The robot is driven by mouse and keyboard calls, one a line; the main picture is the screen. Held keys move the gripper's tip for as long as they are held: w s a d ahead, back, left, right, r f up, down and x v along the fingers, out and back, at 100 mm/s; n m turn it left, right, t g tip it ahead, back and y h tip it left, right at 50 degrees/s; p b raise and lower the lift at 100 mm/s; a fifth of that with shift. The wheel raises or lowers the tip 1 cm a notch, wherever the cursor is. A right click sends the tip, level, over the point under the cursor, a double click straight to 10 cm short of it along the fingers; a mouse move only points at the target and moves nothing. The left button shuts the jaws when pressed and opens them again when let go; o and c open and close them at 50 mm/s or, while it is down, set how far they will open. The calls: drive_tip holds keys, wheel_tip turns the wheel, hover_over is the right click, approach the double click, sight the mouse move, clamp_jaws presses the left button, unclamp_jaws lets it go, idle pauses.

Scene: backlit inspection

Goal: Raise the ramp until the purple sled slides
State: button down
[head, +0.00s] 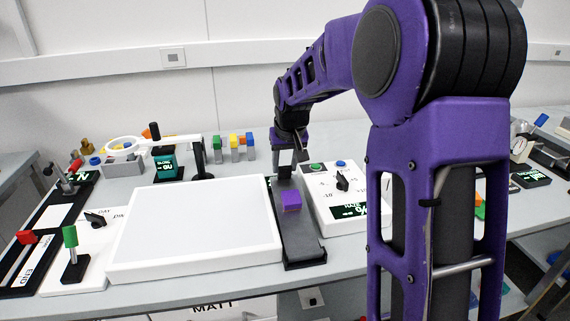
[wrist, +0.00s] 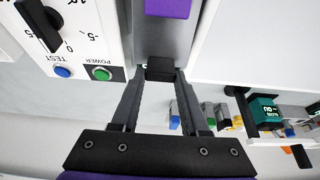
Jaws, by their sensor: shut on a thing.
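The ramp (head: 305,240) is a narrow dark grey board between a white light panel and a white control box. The purple sled (head: 291,201) sits on it around the middle; its edge also shows at the top of the wrist view (wrist: 168,7). My gripper (head: 286,170) is at the ramp's far end, pointing down. In the wrist view my gripper (wrist: 160,72) has its two fingers on either side of a black block (wrist: 160,66) at the ramp's end, shut on it. How steeply the ramp tilts is hard to tell.
The white light panel (head: 190,232) is close on the ramp's left. The control box (head: 350,205), with a black knob and green and blue buttons, is close on its right. Small coloured blocks (head: 240,146) and a ring magnifier (head: 128,147) stand behind.

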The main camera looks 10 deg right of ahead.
idle(0.4)
drive_tip(key=p+v, duration=0.1)
drive_tip(key=v, duration=0.1)
drive_tip(key=p+v, duration=0.1)
drive_tip(key=v, duration=0.1)
drive_tip(key=shift+s, duration=0.5)
drive_tip(key=shift+f, duration=0.1)
drive_tip(key=shift+c, duration=2)
unclamp_jaws()
drive_tip(key=p+v, duration=0.2)
drive_tip(key=v, duration=1.5)
drive_tip(key=shift+r+p, duration=0.25)
drive_tip(key=shift+p, duration=0.05)
drive_tip(key=shift+c, duration=0.2)
